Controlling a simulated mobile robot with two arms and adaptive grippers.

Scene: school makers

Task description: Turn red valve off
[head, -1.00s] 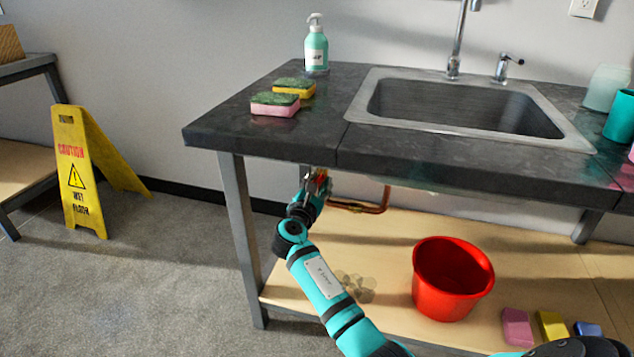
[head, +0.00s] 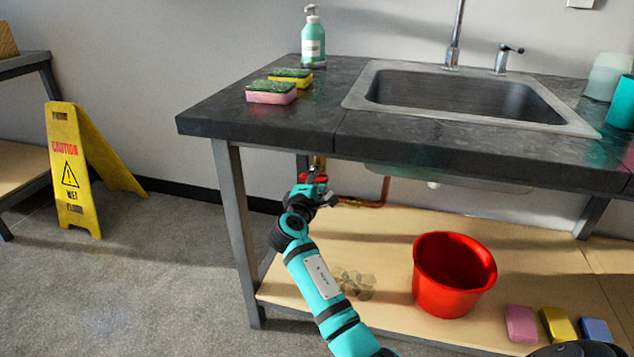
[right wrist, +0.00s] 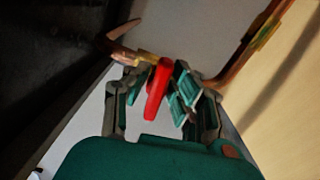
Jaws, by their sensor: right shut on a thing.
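The red valve handle (head: 312,177) is on the copper pipework under the counter, left of the sink. In the right wrist view the red handle (right wrist: 158,90) stands as a narrow bar between the fingers. My right gripper (head: 322,188) reaches up to it from below. In the right wrist view the right gripper (right wrist: 160,84) is shut on the handle, with the right finger pads tilted beside it. In the head view the gripper hides part of the valve. My left gripper is not in view.
The dark counter (head: 400,135) overhangs the valve, and a metal table leg (head: 231,220) stands to its left. A copper pipe (head: 385,190) runs right of the valve. A red bucket (head: 453,285) and several sponges are on the wooden lower shelf (head: 400,225).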

